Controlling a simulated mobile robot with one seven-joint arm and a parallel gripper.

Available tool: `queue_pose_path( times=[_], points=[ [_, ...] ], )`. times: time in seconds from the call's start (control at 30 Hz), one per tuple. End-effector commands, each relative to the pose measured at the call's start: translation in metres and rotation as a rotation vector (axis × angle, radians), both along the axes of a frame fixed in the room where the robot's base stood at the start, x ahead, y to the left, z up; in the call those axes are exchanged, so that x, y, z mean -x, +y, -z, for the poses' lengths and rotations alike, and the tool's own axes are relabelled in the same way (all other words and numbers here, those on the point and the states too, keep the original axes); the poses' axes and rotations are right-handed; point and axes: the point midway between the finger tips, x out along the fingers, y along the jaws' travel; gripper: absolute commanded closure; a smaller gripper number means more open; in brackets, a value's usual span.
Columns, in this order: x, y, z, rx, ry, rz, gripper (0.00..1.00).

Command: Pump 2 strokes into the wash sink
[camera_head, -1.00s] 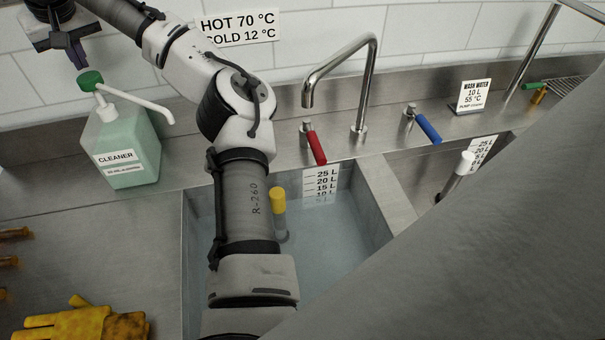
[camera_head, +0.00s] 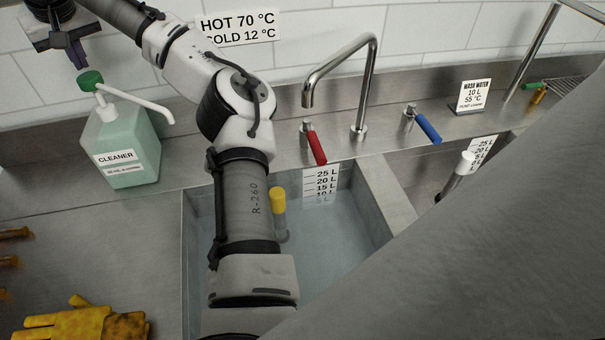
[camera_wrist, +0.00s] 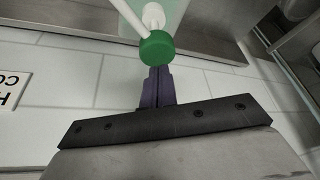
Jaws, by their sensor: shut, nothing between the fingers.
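The cleaner bottle (camera_head: 128,150) is pale green with a white pump and a green cap (camera_head: 90,80). It stands on the steel counter left of the wash sink (camera_head: 335,250), and its white spout (camera_head: 145,102) points right toward the sink. My gripper (camera_head: 80,62) is shut and empty, just above the green cap. In the wrist view the shut fingers (camera_wrist: 157,75) lie right by the green cap (camera_wrist: 157,47); I cannot tell whether they touch it. The sink holds water, with a yellow-capped stick (camera_head: 279,205) standing in it.
A faucet (camera_head: 360,90) with a red lever (camera_head: 316,146) and a blue lever (camera_head: 428,129) stands behind the sink. A wash water sign (camera_head: 474,96) stands at the back right. Yellow gloves (camera_head: 85,322) lie at the front left. My arm crosses over the sink.

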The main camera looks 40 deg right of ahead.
Motion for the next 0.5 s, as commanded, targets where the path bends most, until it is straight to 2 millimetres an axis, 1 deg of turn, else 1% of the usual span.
queue_pose_path(
  times=[0.17, 0.5],
  points=[
    [0.000, 0.000, 0.003, 0.000, 0.000, 0.000, 1.00],
    [0.000, 0.000, 0.015, -0.001, 0.002, 0.000, 1.00]
  ],
)
